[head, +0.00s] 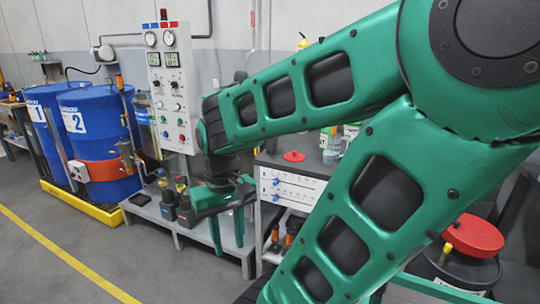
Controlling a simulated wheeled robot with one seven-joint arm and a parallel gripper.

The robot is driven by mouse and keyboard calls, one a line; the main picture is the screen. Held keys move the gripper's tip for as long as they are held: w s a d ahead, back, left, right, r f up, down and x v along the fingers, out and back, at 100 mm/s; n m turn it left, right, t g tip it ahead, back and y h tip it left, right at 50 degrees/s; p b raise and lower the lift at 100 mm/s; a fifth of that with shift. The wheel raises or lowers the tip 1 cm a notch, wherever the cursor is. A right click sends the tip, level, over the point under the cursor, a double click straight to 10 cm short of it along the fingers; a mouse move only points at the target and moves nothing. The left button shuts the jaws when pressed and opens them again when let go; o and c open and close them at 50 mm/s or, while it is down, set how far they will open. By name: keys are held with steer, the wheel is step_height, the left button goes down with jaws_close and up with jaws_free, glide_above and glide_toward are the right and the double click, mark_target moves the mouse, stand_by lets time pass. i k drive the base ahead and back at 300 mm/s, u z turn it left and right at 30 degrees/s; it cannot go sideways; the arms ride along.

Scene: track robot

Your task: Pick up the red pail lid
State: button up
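Two red round things are in the head view. A larger red disc (473,235) lies on top of a dark round container at the lower right, partly behind my arm. A smaller red disc (294,156) lies flat on the dark top of a workbench near the middle. I cannot tell for sure which is the pail lid. My gripper (228,240) hangs fingers down, left of the workbench, with a gap between its two green fingers. Nothing shows between them. It is apart from both red discs.
Blue drums (98,140) stand on a yellow tray at the left. A control panel (171,90) rises behind my gripper, above a low grey bench. The workbench (290,187) has bottles on top, partly hidden by my arm. The grey floor at left is clear.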

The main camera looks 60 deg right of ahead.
mark_target(294, 156)
steer(key=z, duration=0.25)
steer(key=i, duration=1.15)
steer(key=z, duration=1.15)
steer(key=i, duration=0.75)
steer(key=z, duration=0.4)
